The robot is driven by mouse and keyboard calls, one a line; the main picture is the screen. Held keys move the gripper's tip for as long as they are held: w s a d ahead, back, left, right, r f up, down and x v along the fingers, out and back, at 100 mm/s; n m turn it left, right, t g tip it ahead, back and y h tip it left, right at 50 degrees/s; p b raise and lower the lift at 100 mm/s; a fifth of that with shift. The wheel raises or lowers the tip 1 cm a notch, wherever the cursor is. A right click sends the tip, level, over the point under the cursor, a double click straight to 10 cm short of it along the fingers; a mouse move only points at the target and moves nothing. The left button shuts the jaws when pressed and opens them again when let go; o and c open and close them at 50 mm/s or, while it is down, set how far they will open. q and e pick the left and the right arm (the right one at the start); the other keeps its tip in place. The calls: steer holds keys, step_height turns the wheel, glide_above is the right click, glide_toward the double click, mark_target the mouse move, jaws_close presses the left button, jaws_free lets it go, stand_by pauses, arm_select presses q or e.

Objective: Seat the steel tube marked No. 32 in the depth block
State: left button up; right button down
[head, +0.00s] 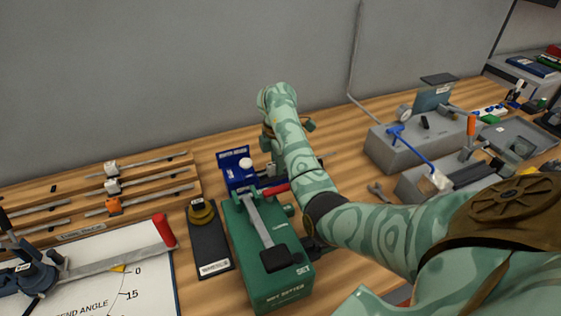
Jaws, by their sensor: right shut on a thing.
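My right arm comes in from the right, and its forearm rises and bends down at the wrist. My right gripper (276,166) is low behind the forearm, beside a blue block (238,171) with a white round knob. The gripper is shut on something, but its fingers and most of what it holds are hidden. A thin grey rod end (327,156) shows just right of the forearm; I cannot tell if it is the held tube. No marking No. 32 is readable, and I cannot tell for sure which thing is the depth block. My left gripper is out of view.
A green nut setter (262,285) with a grey lever and red handle stands below the gripper. A dark plate (209,250) and bend-angle board (105,283) lie left. A wooden rack (150,180) holds several rods. Grey machines (400,150) stand right; a wall (150,70) is behind.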

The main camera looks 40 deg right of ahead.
steer(key=shift+w+a, duration=0.2)
steer(key=shift+a, duration=0.45)
steer(key=c, duration=0.9)
jaws_free()
steer(key=shift+r+p, duration=2.95)
steer(key=shift+r, duration=0.6)
